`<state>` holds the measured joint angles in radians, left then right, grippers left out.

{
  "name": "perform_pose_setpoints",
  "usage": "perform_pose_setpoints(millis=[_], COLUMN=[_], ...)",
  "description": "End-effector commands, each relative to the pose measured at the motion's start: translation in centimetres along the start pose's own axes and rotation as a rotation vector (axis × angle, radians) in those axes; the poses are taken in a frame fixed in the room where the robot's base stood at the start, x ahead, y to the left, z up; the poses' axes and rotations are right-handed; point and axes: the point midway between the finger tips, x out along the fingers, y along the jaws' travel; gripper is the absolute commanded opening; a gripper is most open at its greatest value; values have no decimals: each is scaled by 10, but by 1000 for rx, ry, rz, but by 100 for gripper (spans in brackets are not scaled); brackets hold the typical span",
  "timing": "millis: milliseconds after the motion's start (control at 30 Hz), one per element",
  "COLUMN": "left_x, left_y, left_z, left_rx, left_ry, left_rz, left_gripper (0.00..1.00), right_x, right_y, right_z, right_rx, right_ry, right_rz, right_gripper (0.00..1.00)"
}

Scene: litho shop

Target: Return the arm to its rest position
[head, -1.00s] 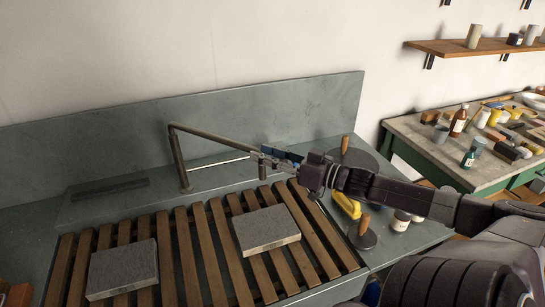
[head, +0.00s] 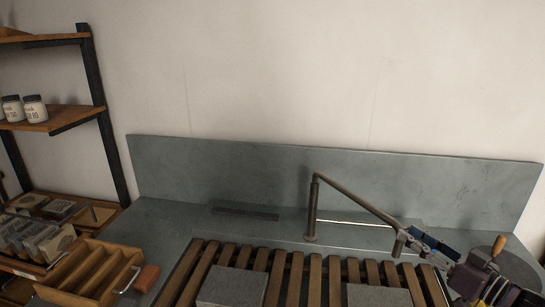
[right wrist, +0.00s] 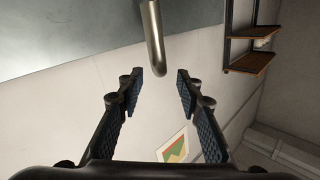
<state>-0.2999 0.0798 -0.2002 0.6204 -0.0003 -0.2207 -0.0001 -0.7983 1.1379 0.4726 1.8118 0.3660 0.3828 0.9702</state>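My right gripper (head: 412,239) is at the right of the head view, by the free end of the bent metal pipe (head: 352,194) over the sink. In the right wrist view the two fingers (right wrist: 160,80) stand apart with blue pads and nothing clamped between them. The pipe's rounded end (right wrist: 155,45) shows between and beyond the fingertips, with a gap on both sides. I cannot tell its exact depth from the tips. My right arm comes in from the lower right. My left arm and gripper are not in view.
Two grey stone slabs, left (head: 232,287) and right (head: 378,295), lie on the wooden slats (head: 293,277). A grey backsplash (head: 230,165) stands behind. At left are a wooden caddy (head: 85,272), a reddish block (head: 147,278) and shelves (head: 45,116). A round dark disc (head: 515,270) with a wooden handle is at right.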

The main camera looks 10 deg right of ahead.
Motion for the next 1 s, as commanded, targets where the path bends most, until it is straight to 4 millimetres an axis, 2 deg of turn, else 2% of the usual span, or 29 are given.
perform_pose_setpoints(millis=[67, 167, 267, 333, 467, 600, 700, 833, 1000], left_x=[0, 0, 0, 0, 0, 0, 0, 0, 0], left_y=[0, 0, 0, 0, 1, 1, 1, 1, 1], left_z=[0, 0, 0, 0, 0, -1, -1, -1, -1], left_rx=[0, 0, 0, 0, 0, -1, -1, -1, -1], left_ry=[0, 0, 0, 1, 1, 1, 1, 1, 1], left_rz=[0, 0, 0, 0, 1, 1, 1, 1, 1], left_gripper=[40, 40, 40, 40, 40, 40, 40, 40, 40], right_x=[-2, -8, -19, -29, -51, -74, -90, -109, -130], right_y=[1, 5, 7, 5, -12, -47, -80, -129, -185], right_z=[7, 31, 73, 109, 174, 233, 266, 296, 312], right_rx=[-1, -8, -21, -34, -60, -80, -91, -101, -109], right_ry=[-11, -51, -128, -204, -366, -552, -686, -855, -1026], right_rz=[17, 72, 163, 234, 341, 412, 433, 426, 382], right_gripper=[33, 33, 33, 33, 33, 33, 33, 33, 33])
